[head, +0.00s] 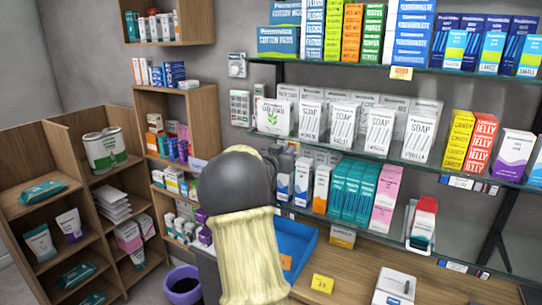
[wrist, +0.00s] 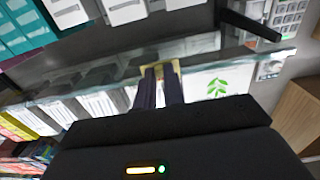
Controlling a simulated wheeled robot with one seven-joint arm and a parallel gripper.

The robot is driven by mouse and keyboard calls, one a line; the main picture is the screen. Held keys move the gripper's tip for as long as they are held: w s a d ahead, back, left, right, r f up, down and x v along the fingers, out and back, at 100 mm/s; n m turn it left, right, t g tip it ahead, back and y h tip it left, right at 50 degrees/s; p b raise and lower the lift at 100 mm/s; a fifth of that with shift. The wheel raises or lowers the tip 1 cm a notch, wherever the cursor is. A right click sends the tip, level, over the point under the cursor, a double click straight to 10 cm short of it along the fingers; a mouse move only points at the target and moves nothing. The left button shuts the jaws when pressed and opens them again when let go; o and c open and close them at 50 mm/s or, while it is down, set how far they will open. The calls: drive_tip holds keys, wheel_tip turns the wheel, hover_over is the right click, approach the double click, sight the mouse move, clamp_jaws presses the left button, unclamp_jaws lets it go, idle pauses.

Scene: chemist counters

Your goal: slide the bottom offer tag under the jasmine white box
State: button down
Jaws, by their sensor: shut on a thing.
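My gripper (wrist: 162,72) is shut on a small pale yellow tag (wrist: 176,65), seen at its fingertips in the wrist view. The tag is at the front edge of the glass shelf, close to the white box with a green leaf sprig (wrist: 217,86). I cannot tell whether the tag touches the shelf. The same white box (head: 274,117) stands at the left end of the middle shelf in the head view, its label name too small to read surely. My arm hides most of the gripper in the head view. Another offer tag (head: 401,73) is on the upper shelf edge.
White soap boxes (head: 345,125) stand right of the leaf box on the glass shelf (head: 400,166). Below are teal and pink boxes (head: 372,190), a blue tray (head: 295,240) and a yellow tag (head: 322,283) on the wooden counter. A wall keypad (head: 240,107) is at left.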

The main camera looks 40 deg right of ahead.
drive_tip(key=s, duration=0.2)
drive_tip(key=s+d+b, duration=0.1)
drive_tip(key=s, duration=0.1)
drive_tip(key=shift+d, duration=0.15)
drive_tip(key=c, duration=1.5)
unclamp_jaws()
drive_tip(key=b+v, duration=0.3)
drive_tip(key=v, duration=1.4)
drive_tip(key=shift+a+b, duration=0.25)
drive_tip(key=shift+b, duration=0.15)
